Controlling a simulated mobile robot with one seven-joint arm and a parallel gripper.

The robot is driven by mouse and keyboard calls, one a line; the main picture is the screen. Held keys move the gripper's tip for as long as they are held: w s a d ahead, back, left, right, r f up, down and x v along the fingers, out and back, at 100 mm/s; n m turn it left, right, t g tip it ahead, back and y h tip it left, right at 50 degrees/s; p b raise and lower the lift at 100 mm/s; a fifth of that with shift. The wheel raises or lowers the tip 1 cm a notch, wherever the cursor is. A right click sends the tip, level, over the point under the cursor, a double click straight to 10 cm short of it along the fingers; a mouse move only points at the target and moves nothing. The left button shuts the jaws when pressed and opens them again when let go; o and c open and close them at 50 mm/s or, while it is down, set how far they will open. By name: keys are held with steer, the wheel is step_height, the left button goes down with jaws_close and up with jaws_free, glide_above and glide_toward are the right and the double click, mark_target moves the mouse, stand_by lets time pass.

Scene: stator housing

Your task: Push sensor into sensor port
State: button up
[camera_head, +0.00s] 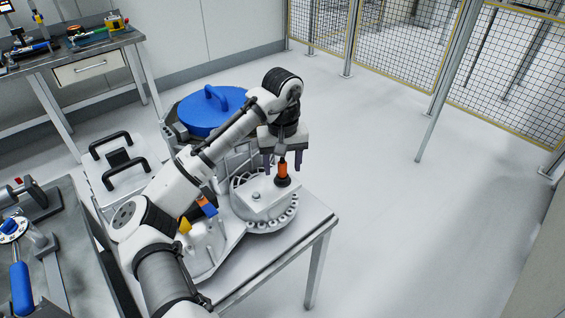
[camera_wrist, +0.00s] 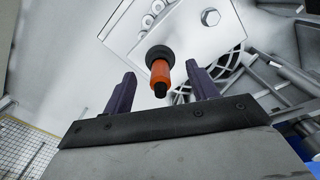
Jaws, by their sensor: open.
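The orange sensor (camera_head: 283,169) with a black lower collar stands upright on the flat top plate of the stator housing (camera_head: 262,220). In the wrist view, the sensor (camera_wrist: 161,72) shows its black tip towards me, and its dark collar meets the bright plate (camera_wrist: 190,32). The sensor port is hidden under the collar, and I cannot tell how deep the sensor sits. My gripper (camera_head: 283,164) is above the housing, pointing down and open. Its two dark purple fingers (camera_wrist: 163,92) are on either side of the sensor, with visible gaps in the wrist view.
The housing stands on a light table (camera_head: 290,243), near its right corner. A blue round lid with a handle (camera_head: 208,112) is behind it. A white case with black handles (camera_head: 118,165) is to the left. Tool benches are further left. Open floor lies to the right, before a mesh fence.

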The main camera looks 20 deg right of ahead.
steer(key=shift+r+p, duration=1.65)
steer(key=shift+r, duration=0.1)
step_height(320, 180, up, 14)
steer(key=b, duration=0.1)
steer(key=shift+b, duration=0.3)
steer(key=shift+f, duration=0.2)
stand_by(1.0)
